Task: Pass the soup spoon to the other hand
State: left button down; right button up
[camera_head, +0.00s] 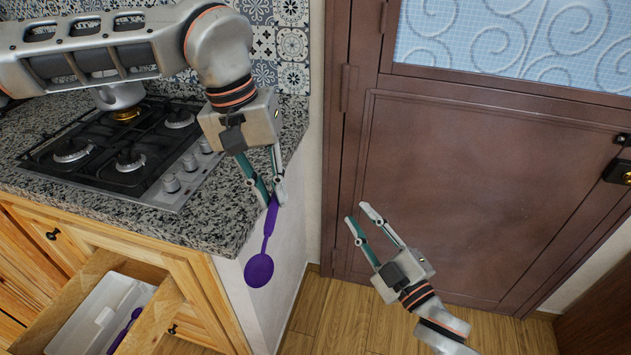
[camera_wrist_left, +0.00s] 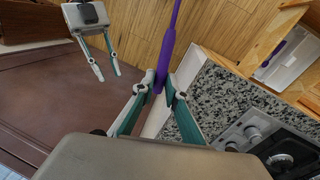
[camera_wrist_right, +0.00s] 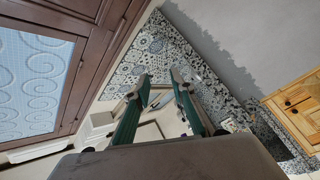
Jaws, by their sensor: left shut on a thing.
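The purple soup spoon (camera_head: 265,247) hangs below my left gripper (camera_head: 272,200) in the head view, bowl down. My left gripper is shut on the upper end of its handle, beside the counter's right end. In the left wrist view the handle (camera_wrist_left: 167,45) runs up from between the fingertips (camera_wrist_left: 160,88), and the bowl is out of frame. My right gripper (camera_head: 356,214) is open and empty, to the right of the spoon and apart from it. It also shows in the left wrist view (camera_wrist_left: 107,71). The right wrist view shows its spread fingers (camera_wrist_right: 160,80) with nothing between them.
A granite counter (camera_head: 215,210) with a gas hob (camera_head: 125,150) is at the left. Below it an open drawer (camera_head: 150,318) holds a white tray (camera_head: 90,318) with another purple utensil (camera_head: 124,330). A brown door (camera_head: 480,190) stands behind. The wooden floor (camera_head: 330,320) is clear.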

jog(key=a+r+n+y, duration=0.35)
jog(key=r+n, duration=0.25)
jog(key=r, duration=0.3)
jog(key=a+r+n+y, duration=0.2)
jog(key=r+n+y, duration=0.3)
jog(key=r, duration=0.4)
jog(key=s+a+r+n+g+y, duration=0.4)
jog(key=r+n+g, duration=0.4)
jog(key=n, duration=0.3)
jog(key=s+a+r+n+g+y, duration=0.4)
jog(key=r+n+g, duration=0.3)
jog(key=n, duration=0.5)
jog(key=s+a+f+n+g+h, duration=0.25)
jog(key=s+n+g+h, duration=0.2)
jog(key=n, duration=0.35)
jog(key=s+a+f+n+g+h, duration=0.1)
jog(key=s+a+n+g+h, duration=0.2)
jog(key=s+n+h, duration=0.4)
notch_tip(320, 180, down, 4)
jog(key=w+d+n+t+h, duration=0.2)
jog(key=n, duration=0.2)
jog(key=n+t+h, duration=0.3)
jog(key=t+h, duration=0.1)
send_near(270, 234)
jog(key=shift+g, duration=0.25)
jog(key=x, duration=0.8)
jog(key=shift+s+a, duration=0.4)
jog(key=shift+r, duration=0.1)
